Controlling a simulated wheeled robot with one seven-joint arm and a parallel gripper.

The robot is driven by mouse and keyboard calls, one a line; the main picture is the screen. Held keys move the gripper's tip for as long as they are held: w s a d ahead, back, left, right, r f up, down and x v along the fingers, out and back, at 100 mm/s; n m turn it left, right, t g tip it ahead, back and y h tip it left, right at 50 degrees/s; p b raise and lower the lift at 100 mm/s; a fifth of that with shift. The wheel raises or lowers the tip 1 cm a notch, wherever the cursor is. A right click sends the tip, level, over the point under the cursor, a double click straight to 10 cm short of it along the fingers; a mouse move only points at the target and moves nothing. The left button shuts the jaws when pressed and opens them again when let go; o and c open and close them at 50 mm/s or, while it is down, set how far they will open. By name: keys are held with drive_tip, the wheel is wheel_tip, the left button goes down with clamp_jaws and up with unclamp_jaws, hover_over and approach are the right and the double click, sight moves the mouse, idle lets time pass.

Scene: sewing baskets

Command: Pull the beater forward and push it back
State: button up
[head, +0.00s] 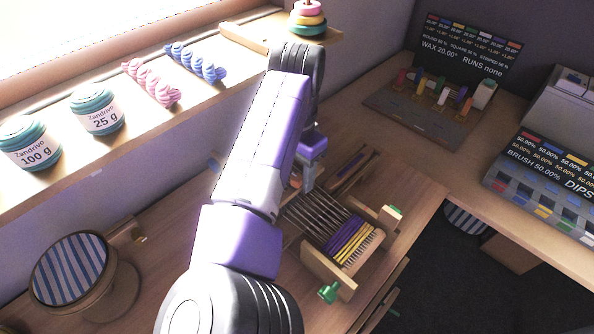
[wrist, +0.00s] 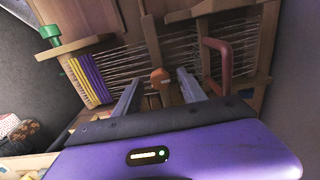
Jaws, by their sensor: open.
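A small wooden loom (head: 318,268) sits on the desk in the head view, with pale warp threads and a purple and yellow woven band (head: 350,240) at its near end. In the wrist view a wooden crossbar (wrist: 150,42), which looks like the beater, spans the warp, with an orange-brown rounded knob (wrist: 160,75) at its end. My gripper (wrist: 160,88) is open, and the knob shows between its two fingers. I cannot tell whether the fingers touch it. In the head view my gripper (head: 309,172) is at the loom's far part, and my arm hides some of the loom.
A reddish handle (wrist: 216,62) stands right of the fingers. Green knobs (head: 328,292) stick out at the loom's near end. A round striped mirror-like disc (head: 69,268) stands at left. A rack of colored pegs (head: 430,100) stands behind.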

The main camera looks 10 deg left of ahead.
clamp_jaws()
idle(1.4)
